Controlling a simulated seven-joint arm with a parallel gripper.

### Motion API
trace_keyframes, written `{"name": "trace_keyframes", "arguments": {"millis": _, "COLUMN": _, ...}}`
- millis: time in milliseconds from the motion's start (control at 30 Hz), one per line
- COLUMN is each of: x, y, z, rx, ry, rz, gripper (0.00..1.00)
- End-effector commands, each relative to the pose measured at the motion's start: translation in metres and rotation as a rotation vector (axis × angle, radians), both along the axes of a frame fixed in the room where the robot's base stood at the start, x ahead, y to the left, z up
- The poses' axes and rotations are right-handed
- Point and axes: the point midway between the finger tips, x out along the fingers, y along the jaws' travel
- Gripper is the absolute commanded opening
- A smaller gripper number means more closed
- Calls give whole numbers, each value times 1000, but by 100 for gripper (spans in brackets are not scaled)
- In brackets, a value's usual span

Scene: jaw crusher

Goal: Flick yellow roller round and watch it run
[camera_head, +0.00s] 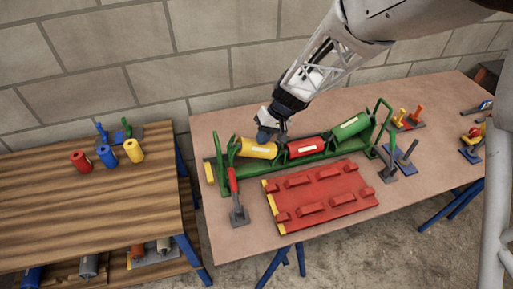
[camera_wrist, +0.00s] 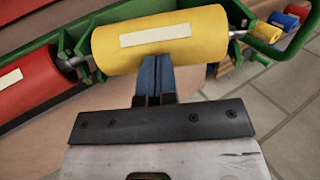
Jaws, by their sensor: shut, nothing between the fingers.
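The yellow roller (camera_head: 257,148) lies at the left end of a green frame (camera_head: 325,152), with a pale strip along its side. In the wrist view the yellow roller (camera_wrist: 180,42) fills the upper middle. My gripper (camera_head: 264,137) is at the yellow roller's upper side in the head view. In the wrist view its two blue fingers (camera_wrist: 155,75) are together with nothing between them. Their tips overlap the roller's lower edge; I cannot tell whether they touch it. The red roller (camera_head: 306,147) and green roller (camera_head: 352,127) sit in the same frame to the right.
A red plate with raised blocks (camera_head: 320,207) lies in front of the frame. Small tools (camera_head: 407,118) stand at the right. A wooden bench (camera_head: 90,195) with coloured cylinders is at the left. A block wall is behind.

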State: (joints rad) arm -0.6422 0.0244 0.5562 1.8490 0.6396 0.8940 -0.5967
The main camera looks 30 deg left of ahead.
Motion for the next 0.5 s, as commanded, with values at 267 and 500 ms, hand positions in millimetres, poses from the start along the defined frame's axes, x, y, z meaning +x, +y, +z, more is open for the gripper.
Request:
{"name": "trace_keyframes", "arguments": {"millis": 267, "x": -38, "y": -38, "z": -1, "rx": -2, "ry": 2, "rz": -1, "gripper": 0}}
{"name": "trace_keyframes", "arguments": {"millis": 500, "x": -53, "y": -54, "z": -1, "rx": -2, "ry": 2, "rz": 1, "gripper": 0}}
